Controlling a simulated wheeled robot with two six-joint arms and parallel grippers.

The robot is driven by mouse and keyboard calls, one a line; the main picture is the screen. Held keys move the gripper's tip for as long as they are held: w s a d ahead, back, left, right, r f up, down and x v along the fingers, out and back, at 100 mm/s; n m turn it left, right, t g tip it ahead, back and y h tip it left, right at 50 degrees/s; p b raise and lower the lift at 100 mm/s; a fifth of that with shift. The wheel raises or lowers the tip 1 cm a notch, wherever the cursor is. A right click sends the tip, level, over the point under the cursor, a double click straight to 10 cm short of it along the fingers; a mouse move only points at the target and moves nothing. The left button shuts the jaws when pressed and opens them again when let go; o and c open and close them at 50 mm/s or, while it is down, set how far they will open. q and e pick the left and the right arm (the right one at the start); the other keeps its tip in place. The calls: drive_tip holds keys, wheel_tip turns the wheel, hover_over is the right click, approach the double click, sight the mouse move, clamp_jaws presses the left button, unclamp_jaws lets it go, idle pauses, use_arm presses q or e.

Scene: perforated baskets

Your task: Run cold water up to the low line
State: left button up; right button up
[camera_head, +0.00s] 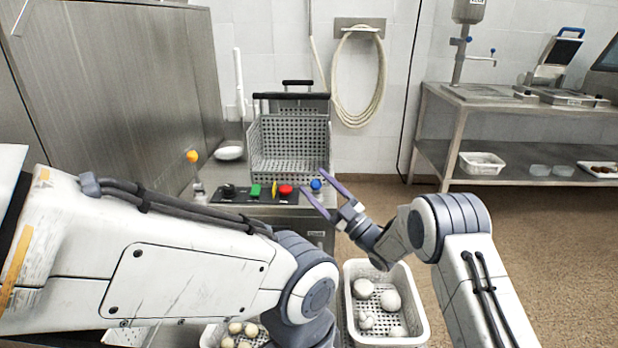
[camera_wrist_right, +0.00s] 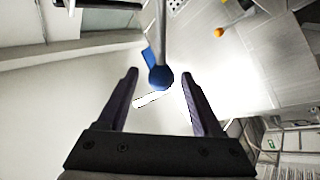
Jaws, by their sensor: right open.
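The blue ball knob (camera_head: 315,185) sits at the right end of the black control strip on the steel unit's front. My right gripper (camera_head: 311,179) is open, with its purple fingers on either side of this knob. In the right wrist view the blue ball (camera_wrist_right: 160,78) on its grey stem lies between the two open fingers (camera_wrist_right: 160,74), with gaps on both sides. I cannot tell if a finger touches it. My left arm crosses the lower left of the head view; its gripper is out of frame. No water or low line can be made out.
The strip also carries a red button (camera_head: 285,190), a green button (camera_head: 255,190) and a black knob (camera_head: 228,190). A grey perforated basket (camera_head: 290,140) stands behind. An orange ball (camera_head: 192,157) is at left. A white crate (camera_head: 423,318) holding pale round items stands below my right arm.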

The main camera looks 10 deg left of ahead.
drive_tip(key=v, duration=0.6)
drive_tip(key=shift+s+d, duration=0.15)
drive_tip(key=shift+d, duration=0.15)
drive_tip(key=shift+f, duration=0.15)
idle(7.0)
